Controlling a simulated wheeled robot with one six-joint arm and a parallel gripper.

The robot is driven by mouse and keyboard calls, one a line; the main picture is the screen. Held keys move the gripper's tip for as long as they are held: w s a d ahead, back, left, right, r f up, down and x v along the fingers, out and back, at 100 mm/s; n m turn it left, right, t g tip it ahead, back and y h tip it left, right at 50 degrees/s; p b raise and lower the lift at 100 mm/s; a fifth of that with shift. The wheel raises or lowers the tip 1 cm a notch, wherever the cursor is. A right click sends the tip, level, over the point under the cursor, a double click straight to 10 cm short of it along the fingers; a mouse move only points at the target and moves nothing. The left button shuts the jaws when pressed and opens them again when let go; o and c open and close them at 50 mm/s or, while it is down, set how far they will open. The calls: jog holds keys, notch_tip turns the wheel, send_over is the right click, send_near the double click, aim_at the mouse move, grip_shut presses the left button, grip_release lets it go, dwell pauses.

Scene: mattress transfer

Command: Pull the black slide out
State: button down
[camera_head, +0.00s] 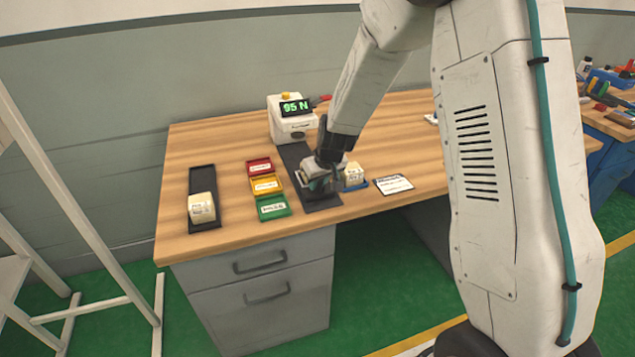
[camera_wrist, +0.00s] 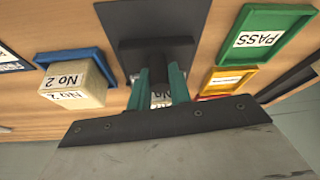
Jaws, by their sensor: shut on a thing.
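The black slide (camera_head: 292,157) is a long dark plate running from the white tester (camera_head: 288,118) toward the table's front edge. In the wrist view its dark plate (camera_wrist: 150,18) carries a raised black crosspiece (camera_wrist: 157,45). My gripper (camera_head: 318,184) is low over the slide's front part. In the wrist view my gripper's teal fingers (camera_wrist: 160,78) are closed around the dark piece below the crosspiece. A pale block with a "No" label (camera_wrist: 160,97) shows partly between the fingers, mostly hidden.
The tester display reads 95 N. Red (camera_head: 259,166), yellow (camera_head: 266,185) and green (camera_head: 272,208) trays stand left of the slide. A "No 2" block (camera_wrist: 75,82) sits in a blue tray (camera_wrist: 73,55). A black tray (camera_head: 203,180) holds another block (camera_head: 201,207). A card (camera_head: 394,184) lies right.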

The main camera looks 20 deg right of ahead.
jog(key=c, duration=1.3)
grip_release()
jog(key=shift+s+d, duration=0.25)
jog(key=shift+s, duration=0.05)
jog(key=shift+a, duration=0.2)
jog(key=shift+w, duration=0.1)
jog(key=v, duration=0.7)
jog(key=shift+r, duration=0.4)
jog(key=s+r+g, duration=0.1)
jog(key=s+r, duration=0.4)
jog(key=s, duration=0.7)
jog(key=s+d+r+m+g, duration=0.1)
jog(key=s+r, duration=0.5)
jog(key=s, duration=0.6)
jog(key=s+d+r+m+g, duration=0.1)
jog(key=s+r, duration=0.5)
jog(key=s, duration=0.6)
jog(key=shift+h, duration=0.4)
